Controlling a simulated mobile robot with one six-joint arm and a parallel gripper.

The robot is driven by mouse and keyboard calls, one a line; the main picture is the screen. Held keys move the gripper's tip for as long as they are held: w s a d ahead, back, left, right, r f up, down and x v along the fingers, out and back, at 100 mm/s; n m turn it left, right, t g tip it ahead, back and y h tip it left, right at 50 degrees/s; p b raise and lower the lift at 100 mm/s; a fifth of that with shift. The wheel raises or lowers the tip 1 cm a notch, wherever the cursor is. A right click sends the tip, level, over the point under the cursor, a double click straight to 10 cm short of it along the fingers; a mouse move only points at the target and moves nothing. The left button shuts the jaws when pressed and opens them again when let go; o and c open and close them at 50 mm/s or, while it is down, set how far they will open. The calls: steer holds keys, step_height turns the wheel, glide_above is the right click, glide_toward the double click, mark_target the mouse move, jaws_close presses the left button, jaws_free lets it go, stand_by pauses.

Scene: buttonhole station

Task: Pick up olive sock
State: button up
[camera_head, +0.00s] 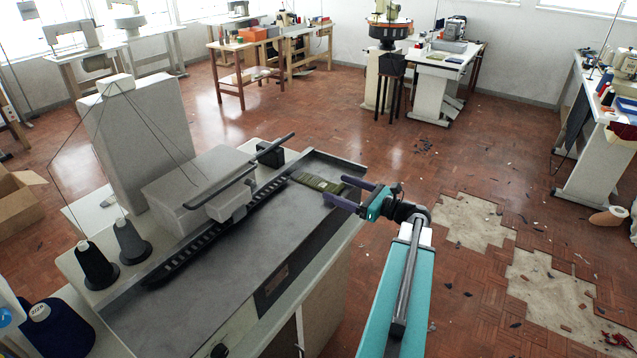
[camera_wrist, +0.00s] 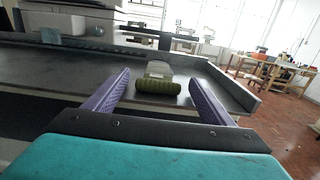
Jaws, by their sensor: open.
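The olive sock (camera_head: 316,182) lies on the grey metal top of the buttonhole station (camera_head: 232,234), near its far right end. In the wrist view the olive sock (camera_wrist: 158,86) shows as a dark green ribbed roll, with a paler grey part behind it. My gripper (camera_head: 336,189) has purple fingers and reaches in from the right, low beside the sock. In the wrist view the open gripper (camera_wrist: 160,79) has the sock between its two fingers, near the tips, with a gap on each side. Whether either finger touches the metal top cannot be told.
A raised rim (camera_wrist: 232,86) runs along the right of the worktop. The long dark slotted rail (camera_head: 225,215) and the machine's grey body (camera_head: 190,190) stand left of the sock. Black thread cones (camera_head: 95,265) stand at the near left.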

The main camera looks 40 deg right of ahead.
mark_target(327, 186)
stand_by(0.3)
steer(key=shift+p+x, duration=0.8)
steer(key=shift+x, duration=1.8)
steer(key=shift+a, duration=0.1)
steer(key=c, duration=1.2)
